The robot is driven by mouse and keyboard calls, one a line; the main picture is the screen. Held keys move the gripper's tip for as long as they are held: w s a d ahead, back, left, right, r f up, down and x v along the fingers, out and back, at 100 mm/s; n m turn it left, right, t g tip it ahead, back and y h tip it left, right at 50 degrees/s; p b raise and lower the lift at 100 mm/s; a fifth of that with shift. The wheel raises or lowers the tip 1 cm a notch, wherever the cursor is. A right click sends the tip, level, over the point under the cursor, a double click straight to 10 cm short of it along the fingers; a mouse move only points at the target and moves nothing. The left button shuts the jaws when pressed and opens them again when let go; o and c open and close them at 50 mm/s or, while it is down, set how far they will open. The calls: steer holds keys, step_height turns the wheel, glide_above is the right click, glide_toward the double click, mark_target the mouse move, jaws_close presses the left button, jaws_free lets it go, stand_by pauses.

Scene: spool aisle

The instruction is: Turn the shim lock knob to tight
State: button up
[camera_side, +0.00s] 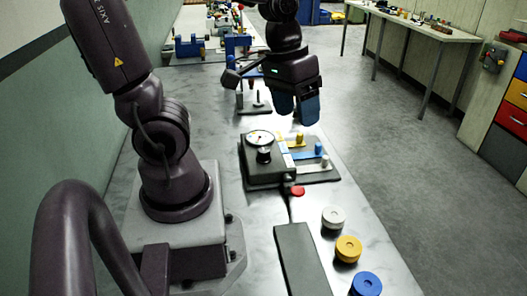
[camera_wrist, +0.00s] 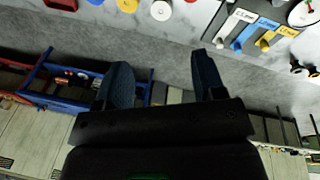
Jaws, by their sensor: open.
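A black knob (camera_side: 264,155), which looks like the shim lock knob, stands on a dark box (camera_side: 268,174) just below a round white dial (camera_side: 260,137). Its pointer and markings are too small to read. My gripper (camera_side: 296,112) hangs above and beyond the box, apart from the knob. Its two blue fingers are spread and empty, and they also show in the wrist view (camera_wrist: 162,78). The dial (camera_wrist: 304,12) shows at the upper right corner of the wrist view. I cannot tell for sure whether the knob shows there.
White, blue and yellow shim strips (camera_side: 308,153) with pegs lie beside the box. A red button (camera_side: 297,191), white (camera_side: 333,217), yellow (camera_side: 348,248) and blue (camera_side: 366,284) spools and a dark flat plate (camera_side: 302,262) are nearer. Blue fixtures (camera_side: 190,46) stand at the back.

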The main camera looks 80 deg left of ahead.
steer(key=a+f+n+g+h, duration=0.1)
steer(key=a+f+n+g, duration=0.1)
steer(key=a+f+n, duration=0.4)
steer(key=n+y, duration=0.2)
steer(key=n, duration=2.8)
glide_above(263, 150)
step_height(263, 150, down, 6)
steer(key=r, duration=0.1)
step_height(263, 150, down, 12)
steer(key=shift+f, duration=0.2)
steer(key=c, duration=0.9)
